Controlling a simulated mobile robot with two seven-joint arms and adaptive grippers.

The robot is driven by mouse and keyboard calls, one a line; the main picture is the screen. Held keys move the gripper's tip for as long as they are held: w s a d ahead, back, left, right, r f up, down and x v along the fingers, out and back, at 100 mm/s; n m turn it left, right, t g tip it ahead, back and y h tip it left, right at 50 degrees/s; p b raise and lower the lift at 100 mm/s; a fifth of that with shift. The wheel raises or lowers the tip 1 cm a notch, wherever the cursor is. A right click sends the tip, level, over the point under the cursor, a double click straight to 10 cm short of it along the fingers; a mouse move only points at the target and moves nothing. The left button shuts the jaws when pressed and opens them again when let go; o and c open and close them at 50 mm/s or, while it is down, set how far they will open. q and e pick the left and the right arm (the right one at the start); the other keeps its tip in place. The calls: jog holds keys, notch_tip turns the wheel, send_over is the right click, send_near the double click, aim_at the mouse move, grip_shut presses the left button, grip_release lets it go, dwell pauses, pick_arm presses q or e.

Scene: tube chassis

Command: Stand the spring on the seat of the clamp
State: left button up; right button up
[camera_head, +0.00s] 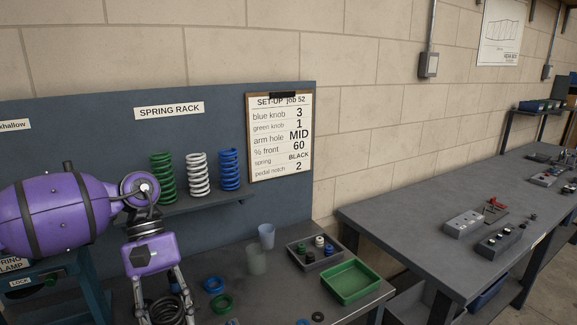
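A dark coiled spring (166,312) shows at the bottom edge, between the fingers of my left gripper (165,305). The fingers are spread to either side of it, and their tips run to the frame's edge, so I cannot tell whether they grip it. The clamp (40,290) is at the lower left, with a partly covered "spring clamp" label and a "lock" label. My purple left arm hides much of it, and its seat cannot be made out. Green (163,178), white (199,174) and blue (228,169) springs stand on the rack shelf. My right gripper is not in view.
A set-up card (281,137) on the rack panel reads spring BLACK. Blue (213,285) and green (221,304) rings, cups (266,236), a grey tray of knobs (303,256) and a green tray (351,281) occupy the bench. Another bench (420,213) stands right.

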pick_arm(q)
jog(key=s+d+f+m+g+y, duration=0.1)
jog(key=s+d+f+m+y, duration=0.2)
jog(key=d+m, duration=0.3)
jog(key=shift+s+f+m, duration=0.4)
jog(key=shift+f+m, duration=0.1)
jog(key=shift+f, duration=0.05)
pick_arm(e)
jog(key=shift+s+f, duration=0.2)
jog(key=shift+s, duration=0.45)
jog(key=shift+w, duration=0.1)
